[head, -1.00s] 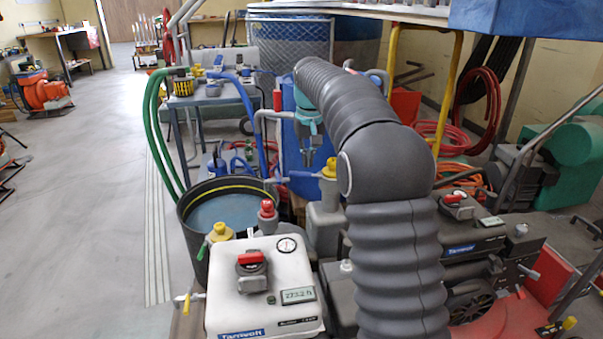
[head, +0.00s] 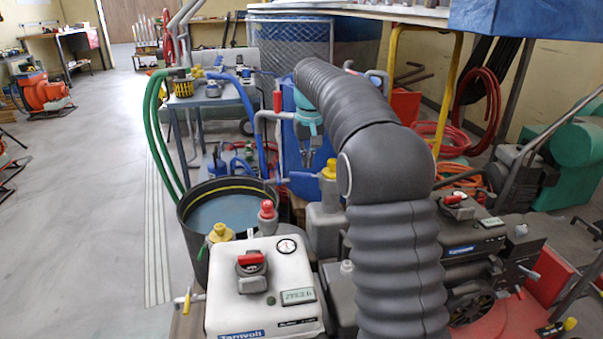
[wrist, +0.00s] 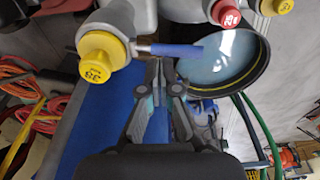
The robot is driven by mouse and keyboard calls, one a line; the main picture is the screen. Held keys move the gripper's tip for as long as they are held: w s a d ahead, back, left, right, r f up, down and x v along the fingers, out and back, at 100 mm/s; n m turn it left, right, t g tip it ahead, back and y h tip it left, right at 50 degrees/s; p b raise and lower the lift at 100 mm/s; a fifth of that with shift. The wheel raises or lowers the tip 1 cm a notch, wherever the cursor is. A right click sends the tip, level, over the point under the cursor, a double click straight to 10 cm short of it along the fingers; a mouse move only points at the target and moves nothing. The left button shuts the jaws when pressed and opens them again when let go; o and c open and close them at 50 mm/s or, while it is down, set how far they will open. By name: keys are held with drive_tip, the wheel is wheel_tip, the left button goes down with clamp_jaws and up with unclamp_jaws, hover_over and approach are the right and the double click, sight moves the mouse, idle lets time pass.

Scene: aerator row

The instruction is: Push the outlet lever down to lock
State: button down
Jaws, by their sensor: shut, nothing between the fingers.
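The outlet lever has a blue grip (wrist: 177,50) on a short metal rod, sticking out sideways from a grey valve body with a yellow cap (wrist: 97,66). In the head view the blue lever (head: 303,176) points left from the yellow-capped valve (head: 330,169) and looks about level. My gripper (wrist: 166,68) is shut and empty. Its fingertips are close beside the blue grip in the wrist view; I cannot tell whether they touch it. In the head view the fingers are small and hard to make out above the lever.
A dark round tub of water (head: 226,208) stands left of the valve. A white control box (head: 262,300) with a red knob is in front. A red-capped fitting (head: 267,212) stands between them. A blue panel (wrist: 95,120) and orange hoses (head: 462,172) lie around.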

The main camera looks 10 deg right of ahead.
sight(308, 174)
drive_tip(key=shift+f, duration=0.1)
drive_tip(key=shift+f+b, duration=1.85)
drive_tip(key=shift+f, duration=1.35)
drive_tip(key=r+p, duration=0.4)
drive_tip(key=a+r+p, duration=0.1)
drive_tip(key=r+p, duration=0.1)
drive_tip(key=shift+r, duration=0.15)
drive_tip(key=shift+a+r+p, duration=0.15)
drive_tip(key=shift+a+r, duration=0.1)
drive_tip(key=shift+r, duration=1)
drive_tip(key=shift+a+r+p, duration=0.15)
drive_tip(key=shift+a+r, duration=0.1)
drive_tip(key=shift+r, duration=0.95)
